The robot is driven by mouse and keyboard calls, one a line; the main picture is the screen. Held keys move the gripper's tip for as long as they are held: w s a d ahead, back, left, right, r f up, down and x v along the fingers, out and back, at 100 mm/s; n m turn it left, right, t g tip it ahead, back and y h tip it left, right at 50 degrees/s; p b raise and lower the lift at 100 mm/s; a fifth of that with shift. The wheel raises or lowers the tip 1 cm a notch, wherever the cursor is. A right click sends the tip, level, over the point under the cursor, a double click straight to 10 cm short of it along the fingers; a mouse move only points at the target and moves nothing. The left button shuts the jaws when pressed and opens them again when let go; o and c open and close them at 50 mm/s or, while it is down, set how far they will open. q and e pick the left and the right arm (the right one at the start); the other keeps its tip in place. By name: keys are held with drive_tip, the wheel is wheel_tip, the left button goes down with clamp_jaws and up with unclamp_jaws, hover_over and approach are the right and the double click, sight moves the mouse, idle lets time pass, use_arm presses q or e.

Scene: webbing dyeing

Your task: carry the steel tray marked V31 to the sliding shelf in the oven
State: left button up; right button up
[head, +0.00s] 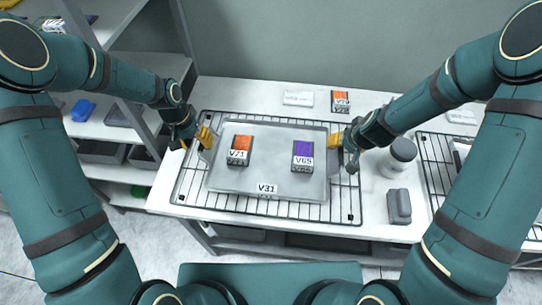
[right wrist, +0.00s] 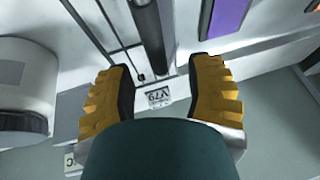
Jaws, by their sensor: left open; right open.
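The steel tray marked V31 (head: 230,187) lies flat on a black wire rack (head: 182,190) on the white table. An orange-topped block marked V71 (head: 239,150) and a purple-topped block marked V65 (head: 303,154) stand on it. My left gripper (head: 205,138) is open at the tray's left edge. My right gripper (head: 336,143) is open at the right edge. In the right wrist view its yellow fingers (right wrist: 160,92) are apart, with a dark grey bar reaching between them; I cannot tell whether they touch it. The oven's sliding shelf is not identifiable.
A white lidded jar (head: 398,158) and a grey object (head: 398,207) stand right of the rack, close to my right arm. An orange-topped block (head: 341,101) and a white card (head: 298,98) lie behind. A shelf unit (head: 115,135) stands left; another wire rack (head: 437,160) lies right.

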use_arm(q)
drive_tip(key=shift+d+f, duration=0.15)
drive_tip(key=shift+f, duration=0.6)
drive_tip(key=shift+d+f, duration=0.15)
drive_tip(key=shift+f, duration=0.55)
use_arm(e)
drive_tip(key=shift+x, duration=1.5)
use_arm(q)
drive_tip(key=shift+s, duration=0.1)
clamp_jaws()
use_arm(e)
clamp_jaws()
